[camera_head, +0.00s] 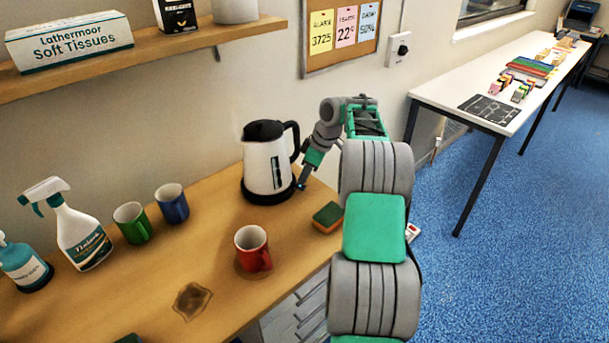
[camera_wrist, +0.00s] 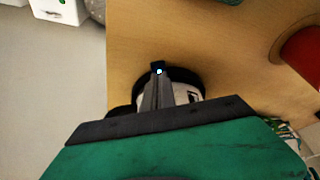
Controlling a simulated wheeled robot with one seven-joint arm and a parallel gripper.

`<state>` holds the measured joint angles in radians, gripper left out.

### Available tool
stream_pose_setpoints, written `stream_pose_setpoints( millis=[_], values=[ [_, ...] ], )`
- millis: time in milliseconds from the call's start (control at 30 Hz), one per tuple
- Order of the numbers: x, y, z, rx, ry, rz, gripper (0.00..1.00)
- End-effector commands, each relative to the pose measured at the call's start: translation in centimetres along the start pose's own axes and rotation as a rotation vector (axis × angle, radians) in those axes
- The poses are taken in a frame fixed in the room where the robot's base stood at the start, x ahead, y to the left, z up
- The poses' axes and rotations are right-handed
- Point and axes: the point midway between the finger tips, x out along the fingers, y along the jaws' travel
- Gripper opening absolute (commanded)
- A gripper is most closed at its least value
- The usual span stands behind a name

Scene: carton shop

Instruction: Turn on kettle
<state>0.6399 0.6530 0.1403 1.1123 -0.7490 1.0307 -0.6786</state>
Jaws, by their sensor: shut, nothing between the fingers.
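The kettle (camera_head: 267,168) is white with a black lid, black handle and black base, and stands upright on the wooden counter (camera_head: 215,215) near the wall. My gripper (camera_head: 301,185) is shut and empty, low at the right side of the kettle, close to the black base. In the wrist view my gripper's closed fingertips (camera_wrist: 158,70) are over the edge of the kettle's black base (camera_wrist: 190,78). Part of the white kettle body (camera_wrist: 190,96) shows behind the fingers. I cannot tell whether the fingertips touch the kettle. The switch's state cannot be made out.
A red mug (camera_head: 252,249) stands in front of the kettle, and a green and brown sponge (camera_head: 328,217) lies at the right. Blue (camera_head: 172,203) and green (camera_head: 132,223) mugs and a spray bottle (camera_head: 78,232) stand left. A shelf (camera_head: 140,50) hangs above. A brown stain (camera_head: 192,300) marks the counter.

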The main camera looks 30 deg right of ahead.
Motion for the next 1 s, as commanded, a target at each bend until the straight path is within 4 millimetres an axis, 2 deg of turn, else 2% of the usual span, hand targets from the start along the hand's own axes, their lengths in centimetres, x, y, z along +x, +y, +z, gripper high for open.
stream_pose_setpoints(
  millis=[233, 367, 533, 633, 800, 1000],
  values=[
    [0.0, 0.0, 0.0, 0.0, 0.0, -0.001, 0.0],
    [-1.1, 0.0, -0.3, -0.001, 0.0, 0.0, 0.0],
    [-4.9, -0.1, -1.5, -0.007, 0.0, -0.002, 0.0],
    [-6.3, 0.1, -0.6, -0.007, 0.0, 0.001, 0.0],
    [-10.6, 0.1, 0.0, -0.007, 0.0, -0.001, 0.0],
    [-13.3, 0.0, 0.5, -0.006, 0.0, -0.002, 0.0]
  ],
)
